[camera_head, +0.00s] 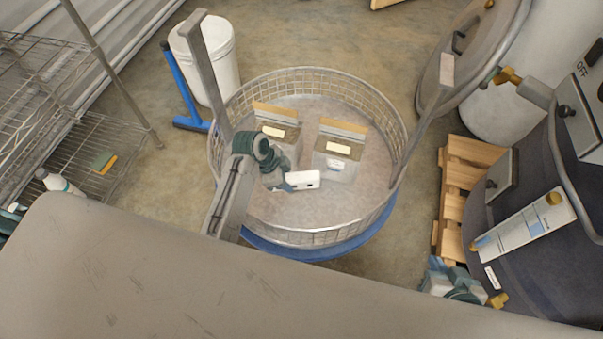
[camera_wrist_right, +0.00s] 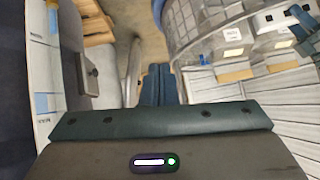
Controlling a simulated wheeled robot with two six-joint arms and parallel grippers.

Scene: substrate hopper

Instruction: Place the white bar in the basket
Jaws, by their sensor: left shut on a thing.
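The basket (camera_head: 318,237) is a large round wire basket with a metal rim and two upright posts. It stands on a blue base and also shows in the right wrist view (camera_wrist_right: 190,38). My left gripper (camera_head: 287,184) reaches over the basket's near left side and is shut on the white bar (camera_head: 304,178). The bar is inside the basket's outline, in front of the bags; its height above the floor of the basket is hard to tell. My right gripper (camera_wrist_right: 158,85) is shut and empty, with its fingers together, outside the basket to the right.
Two clear bags with tan tops, a left one (camera_head: 278,128) and a right one (camera_head: 340,147), stand inside the basket. A wooden pallet (camera_head: 455,195) and a dark vessel (camera_head: 540,250) are at the right. A white bucket (camera_head: 213,65) and wire shelf (camera_head: 50,120) are at the left.

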